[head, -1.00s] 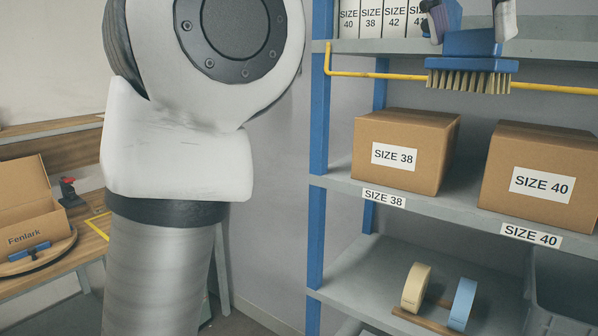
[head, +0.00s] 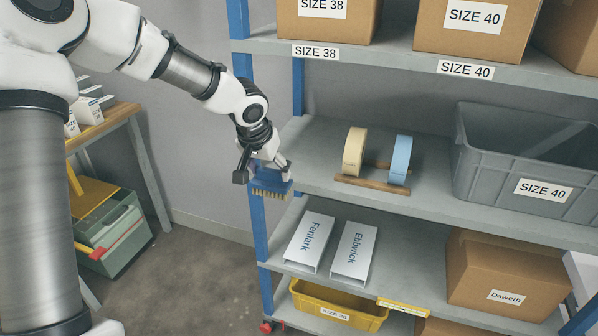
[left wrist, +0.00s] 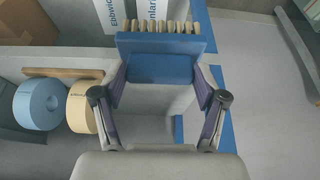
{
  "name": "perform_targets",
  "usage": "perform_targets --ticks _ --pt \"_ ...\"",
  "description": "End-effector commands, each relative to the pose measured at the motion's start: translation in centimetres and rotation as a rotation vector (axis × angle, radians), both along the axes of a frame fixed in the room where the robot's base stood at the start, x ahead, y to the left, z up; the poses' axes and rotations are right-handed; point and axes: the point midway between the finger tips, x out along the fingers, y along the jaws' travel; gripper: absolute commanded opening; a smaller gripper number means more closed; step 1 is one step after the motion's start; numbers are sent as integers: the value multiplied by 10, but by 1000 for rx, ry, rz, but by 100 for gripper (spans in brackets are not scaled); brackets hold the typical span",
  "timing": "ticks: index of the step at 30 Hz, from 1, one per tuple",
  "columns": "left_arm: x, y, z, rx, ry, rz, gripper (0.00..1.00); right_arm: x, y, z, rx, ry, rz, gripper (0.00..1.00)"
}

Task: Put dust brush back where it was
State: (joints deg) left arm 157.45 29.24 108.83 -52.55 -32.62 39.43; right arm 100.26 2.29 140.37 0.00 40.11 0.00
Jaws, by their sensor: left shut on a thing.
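The dust brush (head: 268,184) has a blue body and pale bristles that point down in the head view. My left gripper (head: 266,168) is shut on it and holds it at the left front edge of the rack, beside the blue upright, at about the height of the tape-roll shelf (head: 312,165). In the left wrist view the blue brush body (left wrist: 160,68) sits between both fingers (left wrist: 160,80), with the bristles at the far side. I cannot tell whether the brush touches the rack. My right gripper is not in view.
Cream (head: 354,152) and blue (head: 400,160) tape rolls stand right of the brush. A grey bin (head: 478,178) is further right. A yellow bin (head: 338,306) is lower. The floor left of the rack is open.

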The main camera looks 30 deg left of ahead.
Motion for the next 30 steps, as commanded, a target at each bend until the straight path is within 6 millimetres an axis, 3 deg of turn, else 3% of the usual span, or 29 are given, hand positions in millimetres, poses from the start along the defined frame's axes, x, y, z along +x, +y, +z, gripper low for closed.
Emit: perform_targets --ticks 2,5,13,18,27,30 --pt "-4 -7 -14 1 0 -16 34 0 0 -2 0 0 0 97" --pt "6 -6 -14 3 0 -19 34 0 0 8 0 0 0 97" --pt "86 13 -11 7 -1 -19 34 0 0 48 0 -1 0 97" --pt "126 23 -15 7 -3 -17 34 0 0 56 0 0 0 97" --pt "170 32 -15 6 -3 -20 34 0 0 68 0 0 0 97" --pt "169 32 -28 3 1 -20 34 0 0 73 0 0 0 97"
